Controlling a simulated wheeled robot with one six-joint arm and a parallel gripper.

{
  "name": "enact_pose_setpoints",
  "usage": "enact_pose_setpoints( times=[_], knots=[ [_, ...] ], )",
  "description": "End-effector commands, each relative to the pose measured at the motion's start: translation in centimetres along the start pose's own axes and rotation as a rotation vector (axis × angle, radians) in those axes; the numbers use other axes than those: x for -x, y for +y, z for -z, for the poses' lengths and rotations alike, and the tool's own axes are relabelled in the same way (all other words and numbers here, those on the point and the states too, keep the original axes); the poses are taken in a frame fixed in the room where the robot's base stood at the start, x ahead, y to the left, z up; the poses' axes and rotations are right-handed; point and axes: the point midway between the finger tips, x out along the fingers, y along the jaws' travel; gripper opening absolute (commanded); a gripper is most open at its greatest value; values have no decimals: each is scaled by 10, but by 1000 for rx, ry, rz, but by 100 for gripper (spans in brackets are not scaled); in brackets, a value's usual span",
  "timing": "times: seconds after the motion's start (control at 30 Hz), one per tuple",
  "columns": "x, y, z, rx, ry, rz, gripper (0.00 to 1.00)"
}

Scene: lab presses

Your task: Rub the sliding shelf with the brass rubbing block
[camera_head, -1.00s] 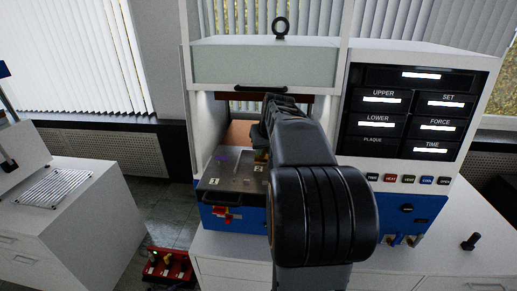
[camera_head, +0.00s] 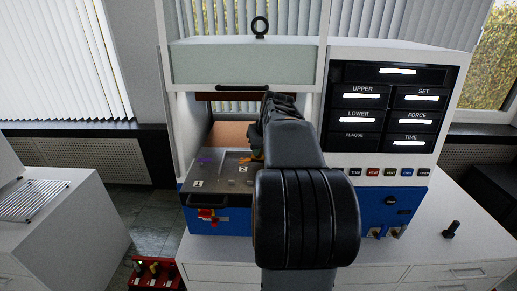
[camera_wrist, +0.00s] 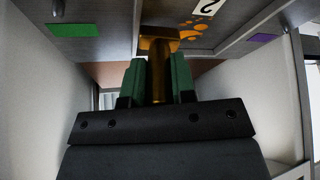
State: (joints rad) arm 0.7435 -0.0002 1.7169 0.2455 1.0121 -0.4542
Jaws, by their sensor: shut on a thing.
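The sliding shelf (camera_head: 225,184) is a grey metal plate pulled out of the press's opening. It bears labels 1 and 2, a purple mark (camera_head: 206,160) and an orange mark (camera_head: 245,160). In the wrist view the shelf (camera_wrist: 232,32) lies at the top, with the orange mark, the purple mark and a green mark (camera_wrist: 75,30). My gripper (camera_wrist: 158,80) is shut with its green fingers on the post of the brass rubbing block (camera_wrist: 158,43). The block's wide end is at the shelf beside the orange mark; I cannot tell whether it touches. My arm mostly hides the gripper in the head view.
The press's pale raised door (camera_head: 245,64) with a black handle is above the shelf. A black control panel (camera_head: 393,108) stands to the right. A red box (camera_head: 153,272) of tools is on the floor. The right counter (camera_head: 400,235) is mostly clear, with a black knob (camera_head: 451,229).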

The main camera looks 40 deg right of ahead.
Motion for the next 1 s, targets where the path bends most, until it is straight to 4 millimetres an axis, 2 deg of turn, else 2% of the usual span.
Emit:
enact_pose_setpoints(
  times=[0.3,0.63,1.0],
  knots=[
    [-5,-23,8,6,-1,-2,0],
    [-8,-36,13,4,-1,-1,0],
    [-15,-60,21,4,0,-2,0]
  ],
)
